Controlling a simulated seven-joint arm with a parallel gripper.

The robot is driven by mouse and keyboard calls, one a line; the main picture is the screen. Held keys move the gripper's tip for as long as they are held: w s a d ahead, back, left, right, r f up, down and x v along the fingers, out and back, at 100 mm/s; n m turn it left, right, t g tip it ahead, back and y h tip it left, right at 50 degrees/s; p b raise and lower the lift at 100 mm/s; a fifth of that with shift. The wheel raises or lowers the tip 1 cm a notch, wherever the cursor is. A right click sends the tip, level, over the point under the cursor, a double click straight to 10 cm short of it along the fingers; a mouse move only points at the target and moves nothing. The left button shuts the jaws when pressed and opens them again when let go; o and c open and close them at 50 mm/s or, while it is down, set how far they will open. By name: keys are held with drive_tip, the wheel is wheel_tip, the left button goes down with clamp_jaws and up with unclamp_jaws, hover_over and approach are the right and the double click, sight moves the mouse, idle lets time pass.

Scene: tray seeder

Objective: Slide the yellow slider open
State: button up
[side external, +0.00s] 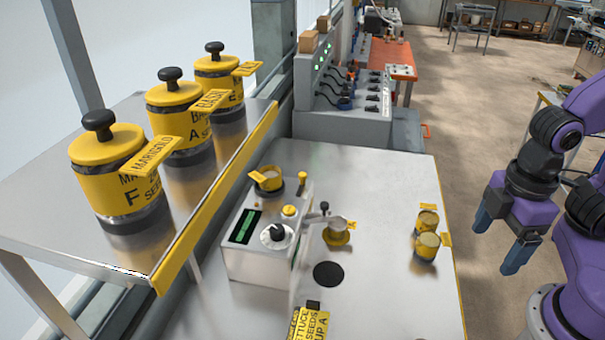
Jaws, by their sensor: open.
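The tray seeder (255,262) is a grey box with a green display and a black dial on the metal table. A small yellow knob (302,177) stands at its back right edge; it looks like the yellow slider, but its track and position are too small to tell. A round yellow button (288,210) sits on the top face. A yellow-rimmed cup (268,180) rests at the back of the box. My gripper (498,245) is open and empty, fingers pointing down, beyond the table's right edge and well apart from the seeder.
Two yellow-labelled cups (427,245) stand near the table's right edge. A small cup on a yellow base (337,234) sits beside the seeder under its spout. Labelled seed jars (110,175) stand on a raised shelf (60,225) at left.

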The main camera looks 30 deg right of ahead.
drive_tip(key=shift+w+a, duration=0.1)
drive_tip(key=c, duration=0.6)
drive_tip(key=w+a+r, duration=0.1)
drive_tip(key=w+a, duration=0.1)
drive_tip(key=w, duration=0.1)
drive_tip(key=w+a+r, duration=0.2)
drive_tip(key=w+a, duration=0.1)
drive_tip(key=w, duration=0.1)
drive_tip(key=w+a+r, duration=0.1)
drive_tip(key=w+a, duration=0.1)
drive_tip(key=w, duration=0.1)
drive_tip(key=shift+w+a+r, duration=0.2)
drive_tip(key=shift+w+r, duration=0.05)
drive_tip(key=shift+c, duration=0.4)
wheel_tip(320, 180, up, 5)
hover_over(302, 174)
drive_tip(key=shift+m, duration=0.3)
wheel_tip(302, 174, down, 18)
drive_tip(key=shift+r, duration=0.15)
clamp_jaws()
